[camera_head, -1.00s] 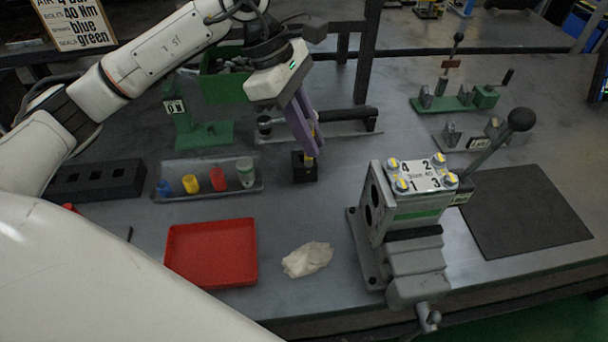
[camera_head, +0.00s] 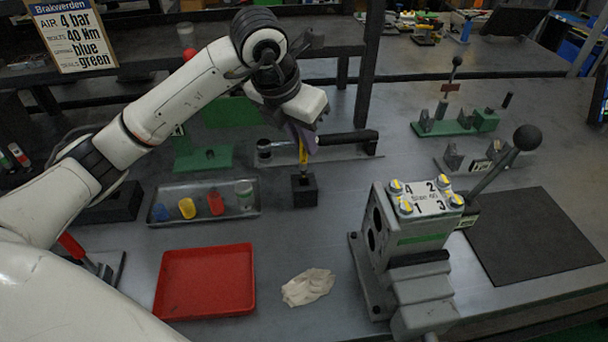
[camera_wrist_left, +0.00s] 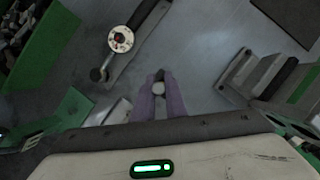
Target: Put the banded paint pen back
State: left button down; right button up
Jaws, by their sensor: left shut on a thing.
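The paint pen (camera_head: 303,157) is a thin upright stick, yellow where it shows, below my left gripper (camera_head: 303,139). The purple fingers are shut on its upper part. The pen's lower end is at or just above the small black block (camera_head: 305,191); I cannot tell whether it is inside. In the left wrist view the two purple fingers (camera_wrist_left: 161,88) close around a round pale end, and the block is not clear there. The band on the pen is too small to make out. My right gripper is not in view.
A grey tray (camera_head: 168,221) with several coloured cups stands left of the block. A red tray (camera_head: 206,282) and a crumpled cloth (camera_head: 308,287) lie in front. The valve block (camera_head: 412,235) in its vise stands right. A torque tool (camera_head: 335,141) lies behind.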

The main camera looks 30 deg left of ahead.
aim_at(301, 158)
pick_arm(q)
jog(key=shift+f, duration=3.15)
jog(key=shift+f, duration=0.15)
jog(key=c, duration=1.8)
grip_release()
jog(key=shift+r, duration=0.4)
jog(key=v, duration=1.1)
jog(key=shift+s+r, duration=0.2)
jog(key=shift+r, duration=0.05)
